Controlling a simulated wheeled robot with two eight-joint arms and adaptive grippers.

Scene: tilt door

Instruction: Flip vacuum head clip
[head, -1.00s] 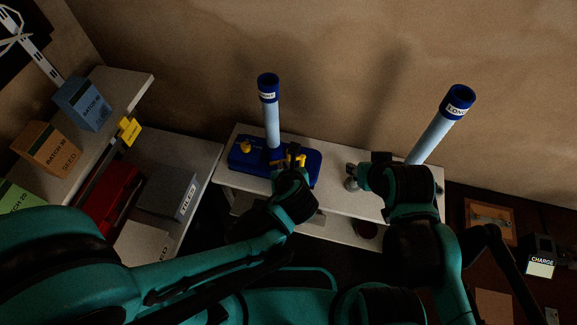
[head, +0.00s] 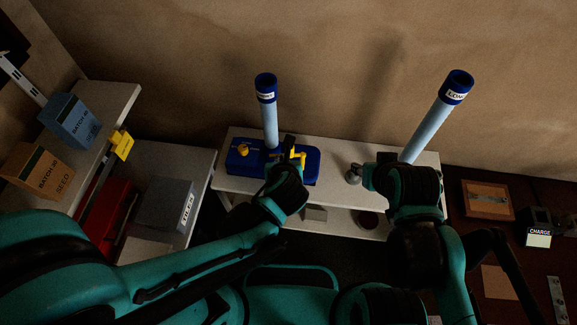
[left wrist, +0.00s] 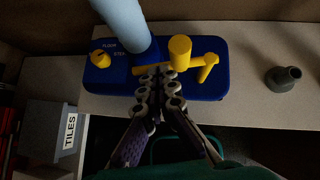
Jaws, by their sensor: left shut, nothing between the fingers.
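The blue vacuum head (head: 240,160) lies on the white shelf, with a light blue tube (head: 270,125) standing up from it. In the left wrist view the head (left wrist: 212,90) carries a yellow knob (left wrist: 100,58) on the left, and a thick yellow peg (left wrist: 180,50) and yellow lever (left wrist: 208,66) on the right. A yellow strip (left wrist: 148,69) lies at the tube's foot. My left gripper (left wrist: 158,72) is shut and empty over the head's front, close to the strip; contact is unclear. My right gripper (head: 375,172) is by the second tube; its fingers are unclear.
The second tube (head: 430,130), with a dark blue top, leans at right. A grey fitting (left wrist: 284,78) stands on the white shelf (left wrist: 250,40) right of the head. Boxes and a grey TILES bin (head: 165,203) are at left. A CHARGE unit (head: 538,235) is at right.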

